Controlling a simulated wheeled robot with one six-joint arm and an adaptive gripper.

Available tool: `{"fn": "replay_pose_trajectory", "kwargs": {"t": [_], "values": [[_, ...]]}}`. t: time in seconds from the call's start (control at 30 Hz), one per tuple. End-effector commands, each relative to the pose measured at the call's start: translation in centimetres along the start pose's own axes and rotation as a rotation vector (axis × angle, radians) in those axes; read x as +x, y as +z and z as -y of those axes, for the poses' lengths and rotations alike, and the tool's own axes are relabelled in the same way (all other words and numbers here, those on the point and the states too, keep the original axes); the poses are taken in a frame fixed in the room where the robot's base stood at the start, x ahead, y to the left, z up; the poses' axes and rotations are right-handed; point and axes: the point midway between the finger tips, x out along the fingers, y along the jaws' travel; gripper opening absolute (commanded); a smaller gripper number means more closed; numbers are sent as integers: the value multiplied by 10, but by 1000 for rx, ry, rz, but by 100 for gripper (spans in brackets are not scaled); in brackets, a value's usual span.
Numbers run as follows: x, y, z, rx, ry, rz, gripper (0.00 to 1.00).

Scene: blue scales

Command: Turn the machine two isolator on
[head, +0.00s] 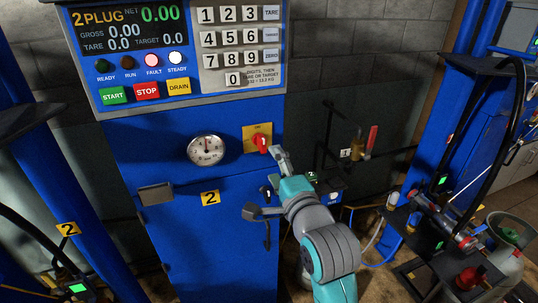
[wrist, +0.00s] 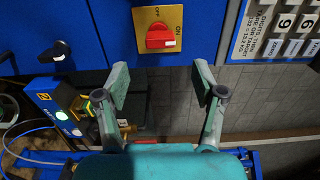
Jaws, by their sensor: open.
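The machine two isolator is a red knob (head: 262,142) on a yellow plate (head: 249,134), on the blue front of the machine marked 2. The knob also shows in the wrist view (wrist: 160,37), with ON lettered to its right and a smaller mark above. I cannot tell for sure which mark it points at. My gripper (head: 264,183) is open and empty, just below and right of the knob in the head view. In the wrist view its fingers (wrist: 162,82) are spread wide, with the knob beyond their tips and between their lines. They appear apart from it.
A round gauge (head: 206,149) is left of the isolator. The display panel with START (head: 113,95) and STOP (head: 147,90) buttons and a keypad (head: 238,45) is above. A dark lever (wrist: 57,51) is on the machine front. Another blue machine (head: 437,130) stands right.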

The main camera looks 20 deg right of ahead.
Motion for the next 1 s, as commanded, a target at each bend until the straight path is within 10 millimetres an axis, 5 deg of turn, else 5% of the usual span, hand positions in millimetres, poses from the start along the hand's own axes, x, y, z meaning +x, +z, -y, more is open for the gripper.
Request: {"fn": "replay_pose_trajectory", "kwargs": {"t": [0.2, 0.77, 1.0], "values": [[-21, 0, -1, 0, 2, 0, 69], [-23, 0, -1, -2, 2, 0, 69], [-38, 0, -42, -104, 29, 0, 69]]}}
